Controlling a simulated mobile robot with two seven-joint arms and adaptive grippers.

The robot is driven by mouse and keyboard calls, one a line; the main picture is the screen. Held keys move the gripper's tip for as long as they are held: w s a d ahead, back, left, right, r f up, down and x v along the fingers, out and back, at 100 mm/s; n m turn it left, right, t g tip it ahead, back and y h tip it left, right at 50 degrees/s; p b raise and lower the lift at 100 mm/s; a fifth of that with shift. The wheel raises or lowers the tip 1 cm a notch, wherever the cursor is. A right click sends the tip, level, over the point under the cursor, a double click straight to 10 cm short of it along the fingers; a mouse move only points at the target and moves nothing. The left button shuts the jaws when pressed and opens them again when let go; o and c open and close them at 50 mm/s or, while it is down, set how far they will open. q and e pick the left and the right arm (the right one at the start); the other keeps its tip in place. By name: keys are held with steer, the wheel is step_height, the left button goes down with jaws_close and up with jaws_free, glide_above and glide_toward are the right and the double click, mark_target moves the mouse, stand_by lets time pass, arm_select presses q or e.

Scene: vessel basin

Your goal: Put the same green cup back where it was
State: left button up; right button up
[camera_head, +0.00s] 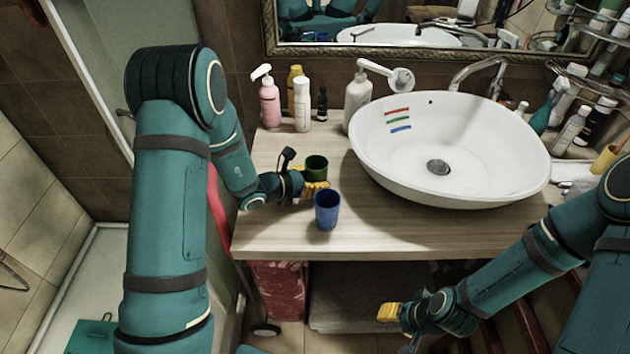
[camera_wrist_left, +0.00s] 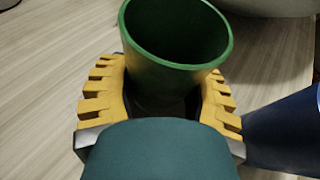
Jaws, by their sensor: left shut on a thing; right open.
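The green cup (camera_head: 316,168) is upright over the left part of the wooden counter, behind the blue cup (camera_head: 327,210). My left gripper (camera_head: 316,187) is shut on the green cup, its yellow fingers on either side of it. In the left wrist view the green cup (camera_wrist_left: 178,50) stands between the two yellow fingers (camera_wrist_left: 165,100), its open rim facing up. Whether its base touches the counter is hidden. The blue cup also shows at the right edge of the left wrist view (camera_wrist_left: 285,133), close beside the right finger. My right gripper (camera_head: 390,312) is low at the right, in front of the counter, and open.
The white basin (camera_head: 455,185) with red, green and blue stripes inside stands right of the cups. A pink pump bottle (camera_head: 269,104), a white bottle (camera_head: 302,105) and a soap dispenser (camera_head: 358,98) stand at the back. The wooden counter (camera_head: 400,238) is clear along its front.

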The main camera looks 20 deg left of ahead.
arm_select(q)
steer(key=shift+f, duration=0.1)
steer(key=o, duration=1.2)
